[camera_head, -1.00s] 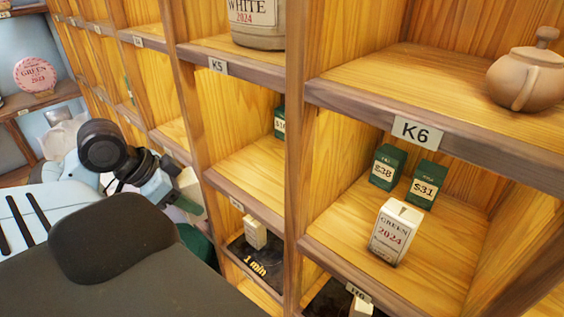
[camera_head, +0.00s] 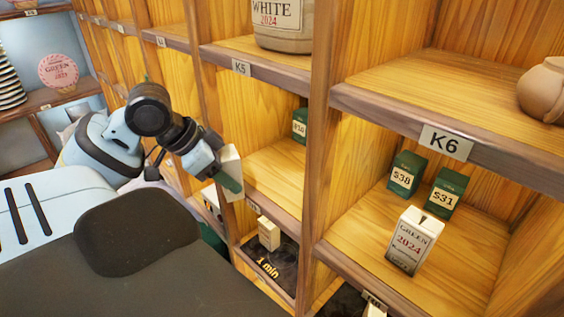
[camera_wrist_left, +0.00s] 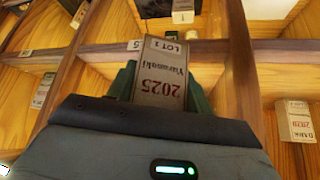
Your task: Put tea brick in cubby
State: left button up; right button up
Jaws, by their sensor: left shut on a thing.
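My left gripper (camera_head: 226,178) is shut on a pale tea brick (camera_head: 232,160) in the head view. In the left wrist view the same brick (camera_wrist_left: 161,82) stands between my green fingers and bears the text "2025" and "LOT 1". The gripper and brick are in front of the shelf, by the left side of the cubby under the K5 label (camera_head: 241,67). That cubby (camera_head: 275,172) holds a green price box (camera_head: 300,124) at its back right. My right gripper is out of view.
Wooden uprights and shelf edges frame the cubbies. The cubby under K6 (camera_head: 446,142) holds a white "GREEN 2024" box (camera_head: 413,241) and two green price boxes. Below, a small pale block (camera_head: 269,233) stands by a "1 min" marking. The K5-side cubby floor has free room.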

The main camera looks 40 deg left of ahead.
pick_arm(q)
jog(key=w, duration=0.1)
jog(key=w+d, duration=0.1)
jog(key=w, duration=0.1)
jog(key=shift+w+d+r, duration=0.1)
jog(key=shift+w+d, duration=0.05)
jog(key=shift+d, duration=0.2)
jog(key=shift+w+d, duration=0.3)
jog(key=shift+w, duration=0.35)
jog(key=shift+w+d, duration=0.1)
jog(key=shift+w, duration=0.2)
jog(key=shift+w+d+b, duration=0.35)
jog(key=shift+w, duration=0.25)
jog(key=shift+w+d, duration=0.15)
jog(key=shift+w, duration=0.2)
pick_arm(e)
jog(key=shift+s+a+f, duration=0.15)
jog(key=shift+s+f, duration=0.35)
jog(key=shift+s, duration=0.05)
